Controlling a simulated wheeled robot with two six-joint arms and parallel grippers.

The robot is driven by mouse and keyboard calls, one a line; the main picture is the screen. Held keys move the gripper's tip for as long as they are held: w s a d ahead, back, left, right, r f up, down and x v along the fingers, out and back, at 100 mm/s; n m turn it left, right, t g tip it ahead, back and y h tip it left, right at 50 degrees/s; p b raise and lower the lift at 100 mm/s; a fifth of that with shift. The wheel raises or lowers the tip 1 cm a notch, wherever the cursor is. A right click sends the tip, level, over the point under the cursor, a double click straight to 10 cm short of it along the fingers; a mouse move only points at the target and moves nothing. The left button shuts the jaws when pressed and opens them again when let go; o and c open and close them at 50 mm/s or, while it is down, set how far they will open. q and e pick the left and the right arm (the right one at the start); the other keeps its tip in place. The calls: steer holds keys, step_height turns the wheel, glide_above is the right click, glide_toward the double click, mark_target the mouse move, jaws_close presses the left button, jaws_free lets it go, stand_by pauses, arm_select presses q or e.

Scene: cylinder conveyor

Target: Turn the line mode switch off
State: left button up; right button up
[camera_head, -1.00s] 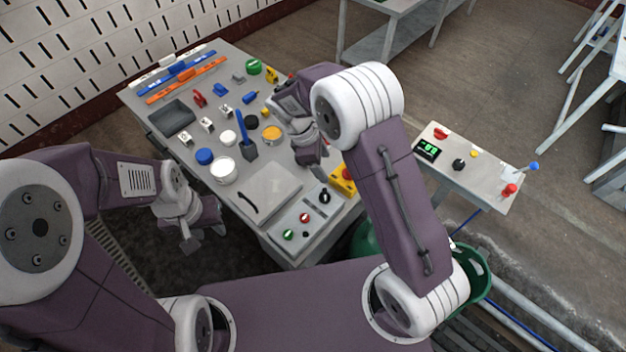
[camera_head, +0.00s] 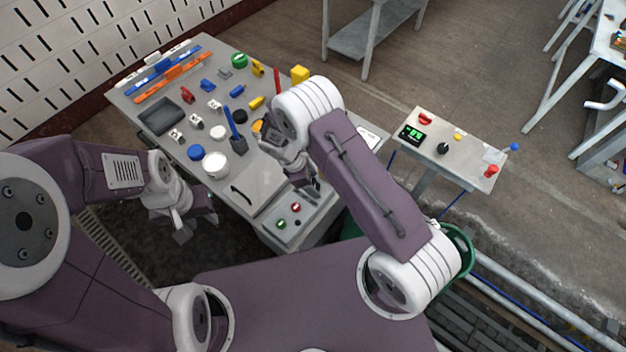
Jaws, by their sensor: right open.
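A grey control panel (camera_head: 273,212) at the front corner of the workbench carries a green button (camera_head: 281,224), a red button (camera_head: 296,208) and a small dark button (camera_head: 298,222). My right gripper (camera_head: 311,190) hangs over the panel's far right end. It is open and points down. It hides the panel's black rotary switch, so I cannot tell the switch's position or whether a finger touches it. Another black knob (camera_head: 443,149) is on the side stand. No readable label shows which one is the line mode switch. My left gripper (camera_head: 190,230) is empty beside the bench's left edge.
The workbench (camera_head: 240,190) holds several parts, a white pot (camera_head: 215,165) and a dark tray (camera_head: 161,117).

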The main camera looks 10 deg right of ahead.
steer(key=shift+a, duration=0.1)
steer(key=shift+c, duration=0.6)
steer(key=c, duration=1.3)
steer(key=shift+o, duration=0.2)
steer(key=shift+w, duration=0.1)
steer(key=m+g+b, duration=0.1)
steer(key=m, duration=0.3)
steer(key=shift+w+m+g+b, duration=0.15)
steer(key=shift+m+g+b, duration=0.25)
steer(key=shift+m+g+y+b, duration=0.5)
steer(key=shift+m+g+y, duration=0.15)
steer(key=shift+m, duration=1.25)
steer(key=shift+r, duration=0.1)
steer(key=o, duration=1.4)
